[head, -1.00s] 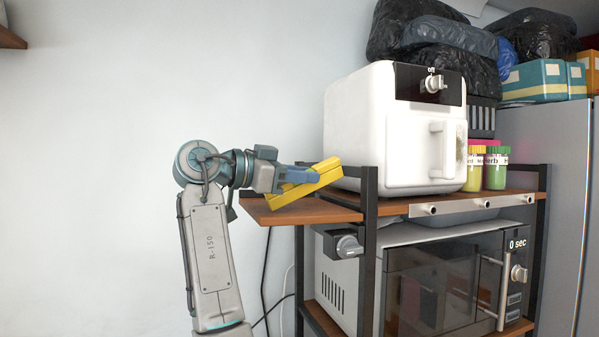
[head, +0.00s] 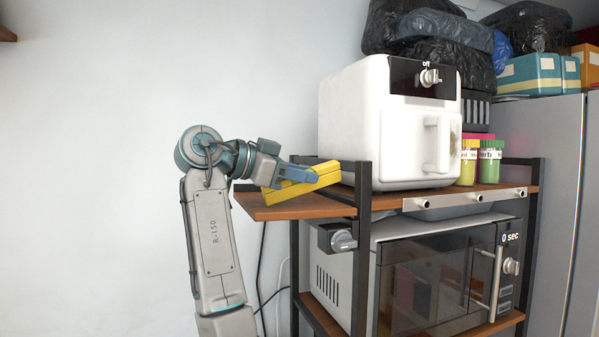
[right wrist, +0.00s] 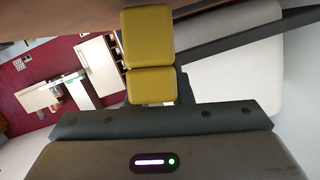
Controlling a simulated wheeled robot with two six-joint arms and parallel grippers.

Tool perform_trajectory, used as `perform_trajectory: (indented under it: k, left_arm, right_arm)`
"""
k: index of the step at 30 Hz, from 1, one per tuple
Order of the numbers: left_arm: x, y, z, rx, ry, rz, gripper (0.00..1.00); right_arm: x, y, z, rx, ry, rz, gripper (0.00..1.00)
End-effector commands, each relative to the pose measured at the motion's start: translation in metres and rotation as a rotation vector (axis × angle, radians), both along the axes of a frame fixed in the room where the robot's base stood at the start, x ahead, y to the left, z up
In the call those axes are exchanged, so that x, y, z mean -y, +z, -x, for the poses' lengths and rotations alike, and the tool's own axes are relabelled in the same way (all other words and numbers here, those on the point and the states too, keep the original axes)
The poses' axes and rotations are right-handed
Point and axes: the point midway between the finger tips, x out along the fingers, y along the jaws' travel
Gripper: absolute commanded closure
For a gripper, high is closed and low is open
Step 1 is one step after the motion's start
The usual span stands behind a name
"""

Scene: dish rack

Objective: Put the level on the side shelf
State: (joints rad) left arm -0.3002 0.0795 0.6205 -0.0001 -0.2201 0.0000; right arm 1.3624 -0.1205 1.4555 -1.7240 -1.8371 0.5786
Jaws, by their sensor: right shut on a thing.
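The yellow level (head: 325,180) is held in my right gripper (head: 306,178), which is shut on it. It lies slightly tilted in the head view, right end higher, over the brown wooden side shelf (head: 285,212) on the left of the rack. I cannot tell whether its underside touches the board. The blue-grey fingers hide part of its middle. In the right wrist view, the level's yellow body (right wrist: 148,40) shows at the top middle, beyond the gripper's dark edge. My left gripper is not in view.
A white air fryer (head: 375,130) stands on the rack's top board just right of the level. A black rack post (head: 362,230) rises at the side shelf's right end. A microwave (head: 430,285) sits below. Green-lidded jar (head: 490,165) stands further right.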

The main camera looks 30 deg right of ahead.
Motion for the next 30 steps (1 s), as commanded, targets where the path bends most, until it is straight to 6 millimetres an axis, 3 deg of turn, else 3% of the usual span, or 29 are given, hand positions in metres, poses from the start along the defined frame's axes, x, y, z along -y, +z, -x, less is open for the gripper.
perform_trajectory:
  k: [27,28,30]
  left_arm:
    - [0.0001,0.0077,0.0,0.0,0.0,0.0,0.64]
    - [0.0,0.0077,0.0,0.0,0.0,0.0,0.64]
    - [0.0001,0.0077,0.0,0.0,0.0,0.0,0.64]
  right_arm:
    - [0.0077,-0.0089,0.002,0.034,0.0,-0.136,1.0]
    - [0.0077,-0.0089,0.002,0.034,0.0,-0.136,0.74]
    - [0.0077,-0.0089,0.002,0.034,0.0,-0.136,0.73]
